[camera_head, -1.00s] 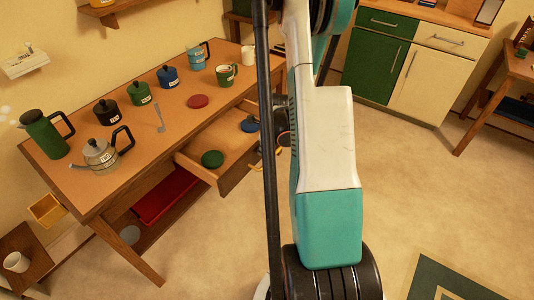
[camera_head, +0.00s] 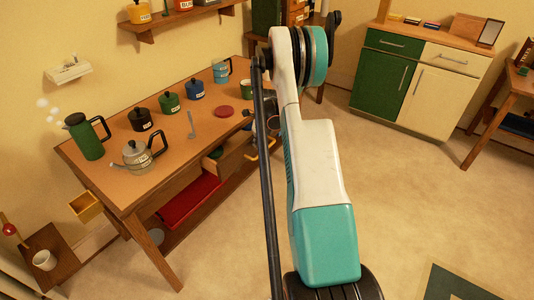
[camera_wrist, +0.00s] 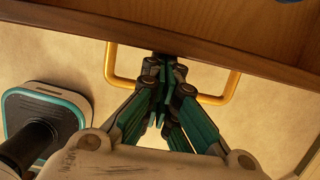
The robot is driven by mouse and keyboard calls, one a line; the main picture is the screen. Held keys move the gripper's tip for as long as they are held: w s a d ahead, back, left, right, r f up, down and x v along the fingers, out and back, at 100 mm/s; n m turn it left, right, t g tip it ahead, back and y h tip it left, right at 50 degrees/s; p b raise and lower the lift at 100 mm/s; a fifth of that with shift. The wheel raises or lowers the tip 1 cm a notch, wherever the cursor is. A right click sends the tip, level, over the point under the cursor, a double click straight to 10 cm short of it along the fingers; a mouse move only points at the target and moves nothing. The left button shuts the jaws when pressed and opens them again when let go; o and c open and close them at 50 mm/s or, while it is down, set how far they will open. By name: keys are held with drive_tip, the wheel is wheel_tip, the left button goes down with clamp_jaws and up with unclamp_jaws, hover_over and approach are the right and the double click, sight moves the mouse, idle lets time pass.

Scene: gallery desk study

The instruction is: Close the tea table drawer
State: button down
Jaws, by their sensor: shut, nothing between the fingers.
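The tea table (camera_head: 108,180) is a wooden table at the left in the head view. Its drawer (camera_head: 238,158) sticks out a little from the front side, with part of a green lid (camera_head: 215,152) showing inside. In the wrist view the drawer's wooden front (camera_wrist: 60,22) spans the top, with its yellow handle (camera_wrist: 110,66) below the edge. My gripper (camera_wrist: 164,72) is shut and empty, its tips at the drawer front between the two ends of the handle. Whether they touch the wood cannot be told. In the head view my arm hides most of the gripper.
A kettle (camera_head: 137,158), a green pot (camera_head: 86,136), several canisters and a red lid (camera_head: 223,112) stand on the tabletop. A red tray (camera_head: 190,201) lies below. A green and cream cabinet (camera_head: 428,82) stands at the back right.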

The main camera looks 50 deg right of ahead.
drive_tip(key=shift+w+a, duration=0.15)
drive_tip(key=shift+w, duration=1.4)
drive_tip(key=shift+w+a, duration=0.15)
drive_tip(key=shift+w, duration=1.4)
drive_tip(key=shift+s, duration=0.1)
